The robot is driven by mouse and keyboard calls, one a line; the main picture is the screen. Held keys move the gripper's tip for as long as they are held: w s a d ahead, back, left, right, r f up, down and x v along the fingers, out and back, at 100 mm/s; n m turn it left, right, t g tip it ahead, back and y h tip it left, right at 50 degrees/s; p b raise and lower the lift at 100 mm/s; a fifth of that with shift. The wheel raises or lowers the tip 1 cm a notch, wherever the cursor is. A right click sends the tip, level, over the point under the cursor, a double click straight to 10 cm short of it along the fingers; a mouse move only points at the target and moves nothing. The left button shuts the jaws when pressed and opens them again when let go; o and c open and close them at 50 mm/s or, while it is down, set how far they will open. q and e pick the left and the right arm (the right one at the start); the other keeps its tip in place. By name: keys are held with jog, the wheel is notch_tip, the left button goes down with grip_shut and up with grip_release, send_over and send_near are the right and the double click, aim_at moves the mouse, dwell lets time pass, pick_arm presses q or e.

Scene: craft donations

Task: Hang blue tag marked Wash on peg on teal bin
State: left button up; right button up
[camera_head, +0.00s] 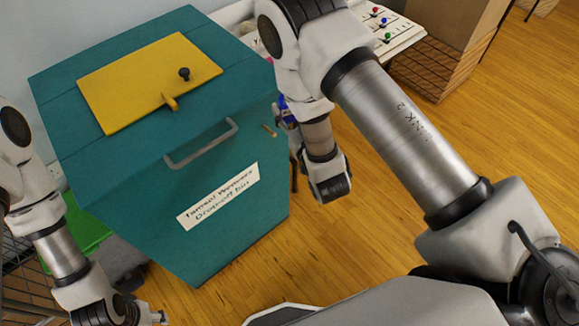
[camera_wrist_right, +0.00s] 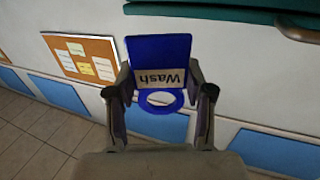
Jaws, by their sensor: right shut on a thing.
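The teal bin (camera_head: 235,150) stands left of centre in the head view, with a yellow lid panel (camera_head: 130,75) and a white drop-off label. A small wooden peg (camera_head: 269,131) sticks out from its front near the right edge. My right gripper (camera_wrist_right: 160,100) is shut on the blue tag (camera_wrist_right: 158,52). The tag's word Wash reads upside down, with a round hole below it in the wrist view. In the head view the tag (camera_head: 283,102) is a small blue patch right of the bin, mostly hidden by my arm. My left gripper (camera_head: 150,315) is at the lower left edge, its jaws unclear.
A grey handle (camera_head: 202,145) crosses the bin's front, left of the peg. A white board with coloured knobs (camera_head: 385,22) and a cardboard box (camera_head: 455,20) stand at the back. A corkboard (camera_wrist_right: 88,58) hangs on the wall. Wooden floor right of the bin is free.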

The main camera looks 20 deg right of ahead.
jog(key=y+b, duration=0.1)
jog(key=b, duration=1.9)
send_near(266, 132)
jog(key=s+d, duration=0.2)
jog(key=d, duration=0.1)
jog(key=shift+n+t+y, duration=0.3)
jog(key=shift+n+t, duration=0.1)
jog(key=shift+n, duration=0.1)
jog(key=w+a+p, duration=0.1)
jog(key=w, duration=0.2)
jog(key=w+a+p, duration=0.1)
jog(key=w, duration=0.2)
jog(key=w+a+p, duration=0.1)
jog(key=w, duration=0.1)
jog(key=shift+w+a, duration=0.2)
jog(key=shift+w, duration=0.2)
jog(key=shift+o, duration=0.2)
jog(key=shift+c, duration=0.7)
jog(key=shift+w, duration=0.1)
jog(key=shift+o, duration=0.2)
